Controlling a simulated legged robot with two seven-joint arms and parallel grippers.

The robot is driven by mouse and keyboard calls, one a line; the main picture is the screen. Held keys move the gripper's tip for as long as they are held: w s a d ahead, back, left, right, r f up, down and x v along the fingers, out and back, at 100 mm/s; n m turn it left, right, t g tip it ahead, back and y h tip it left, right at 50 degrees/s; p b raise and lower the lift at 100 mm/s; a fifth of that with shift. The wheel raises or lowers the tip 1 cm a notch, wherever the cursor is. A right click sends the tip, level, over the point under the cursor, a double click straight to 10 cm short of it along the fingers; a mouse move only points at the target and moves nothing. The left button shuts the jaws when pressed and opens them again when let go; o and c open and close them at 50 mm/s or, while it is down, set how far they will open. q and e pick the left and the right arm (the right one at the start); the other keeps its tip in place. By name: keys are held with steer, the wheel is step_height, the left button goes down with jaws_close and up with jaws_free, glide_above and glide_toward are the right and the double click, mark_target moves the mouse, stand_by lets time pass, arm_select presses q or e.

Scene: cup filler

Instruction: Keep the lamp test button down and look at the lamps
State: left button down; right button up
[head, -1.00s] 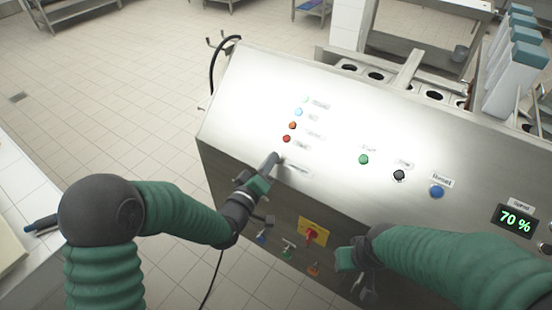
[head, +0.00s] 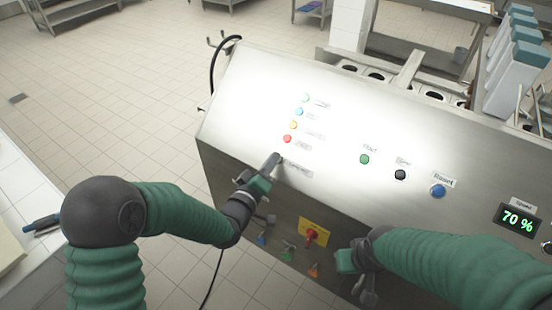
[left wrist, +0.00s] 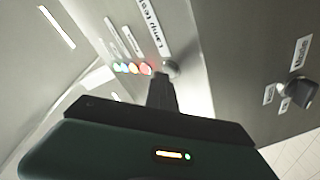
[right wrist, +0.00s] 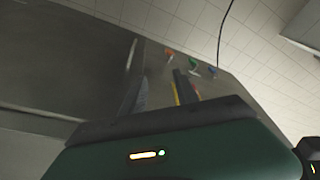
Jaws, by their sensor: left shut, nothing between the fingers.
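The lamp test button (left wrist: 171,69) is a grey round button beside the "Lamp test" label (left wrist: 152,28) in the left wrist view. My left gripper (head: 276,158) is shut and empty. Its tips (left wrist: 162,80) meet the button, which they hide in the head view; how deep it sits cannot be seen. Above it stands a row of lamps: red (head: 287,139), amber (head: 293,125), blue (head: 299,112) and pale green (head: 305,98). They look bright, the amber one with a glowing centre. My right gripper (head: 352,262) is open and empty near the panel's front edge.
Green (head: 364,159), black (head: 400,174) and blue (head: 438,190) controls sit right of the lamps, with a 70 % display (head: 515,221). A red switch on a yellow plate (head: 316,232) is on the front face, between my grippers. Cup holes (head: 375,76) lie behind the panel.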

arm_select(q)
steer(key=shift+s+a+r+p, duration=0.2)
steer(key=shift+s+r+p, duration=0.3)
steer(key=shift+r, duration=0.1)
steer(key=s+a+r+p, duration=0.2)
steer(key=r+p, duration=0.1)
steer(key=shift+s+r, duration=0.3)
steer(key=shift+s, duration=0.05)
stand_by(0.4)
steer(key=shift+a, duration=0.1)
